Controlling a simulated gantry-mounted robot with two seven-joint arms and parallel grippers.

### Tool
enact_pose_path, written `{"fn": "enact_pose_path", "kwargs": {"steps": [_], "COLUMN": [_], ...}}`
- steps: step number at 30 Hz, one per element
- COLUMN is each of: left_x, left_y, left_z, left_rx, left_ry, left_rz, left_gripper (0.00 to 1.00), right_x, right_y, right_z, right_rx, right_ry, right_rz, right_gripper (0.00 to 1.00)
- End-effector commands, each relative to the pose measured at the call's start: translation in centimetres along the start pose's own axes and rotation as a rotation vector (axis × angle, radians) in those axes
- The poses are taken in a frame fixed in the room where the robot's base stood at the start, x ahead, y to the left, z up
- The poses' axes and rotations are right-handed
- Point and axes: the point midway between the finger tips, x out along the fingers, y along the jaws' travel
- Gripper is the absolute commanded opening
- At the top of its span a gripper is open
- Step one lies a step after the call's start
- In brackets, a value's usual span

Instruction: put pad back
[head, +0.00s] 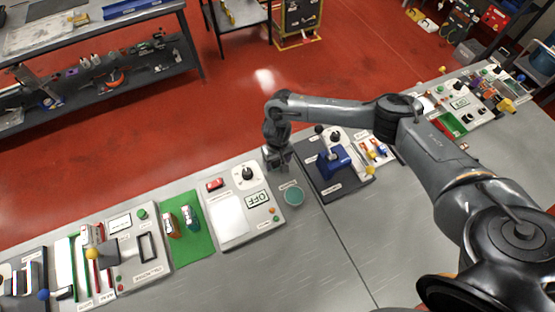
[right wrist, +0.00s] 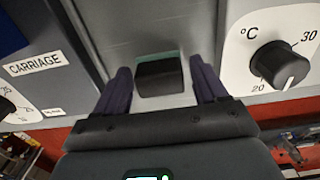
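A small dark block with a teal strip along its top edge, which I take for the pad (right wrist: 160,78), shows in the right wrist view between the two purple fingers of my right gripper (right wrist: 160,70). A narrow gap shows on each side of it, so the fingers look open around it. In the head view my right gripper (head: 280,162) points down near the table's far edge, between the OFF panel and the carriage panel, and hides the block. A round teal dish (head: 293,196) sits on the table nearer to me. My left gripper is not in view.
The white OFF panel (head: 230,221) with a dial stands left of the gripper. The dark carriage panel (head: 322,184) with a blue part (head: 333,160) stands right. A green mat (head: 187,236) lies farther left. Bare table (head: 310,262) lies in front of the dish.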

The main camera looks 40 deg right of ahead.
Motion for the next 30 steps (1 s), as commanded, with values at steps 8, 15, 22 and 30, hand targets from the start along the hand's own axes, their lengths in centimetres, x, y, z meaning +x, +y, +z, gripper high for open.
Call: {"fn": "enact_pose_path", "kwargs": {"steps": [8, 15, 22, 30], "left_x": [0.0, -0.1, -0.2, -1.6], "left_y": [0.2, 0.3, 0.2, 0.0], "left_z": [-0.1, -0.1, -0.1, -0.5], "left_rx": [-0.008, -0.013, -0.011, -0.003], "left_ry": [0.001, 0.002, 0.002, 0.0], "left_rz": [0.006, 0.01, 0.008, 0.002], "left_gripper": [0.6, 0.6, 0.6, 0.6], "right_x": [0.0, -1.1, -4.8, -9.9], "right_y": [0.0, -0.1, -0.1, 0.0], "right_z": [0.0, -0.1, -0.1, -0.1], "right_rx": [0.0, 0.0, -0.002, -0.001], "right_ry": [0.0, 0.002, 0.003, 0.003], "right_rz": [0.0, -0.002, -0.002, 0.0], "right_gripper": [0.81, 0.81, 0.81, 0.81]}}
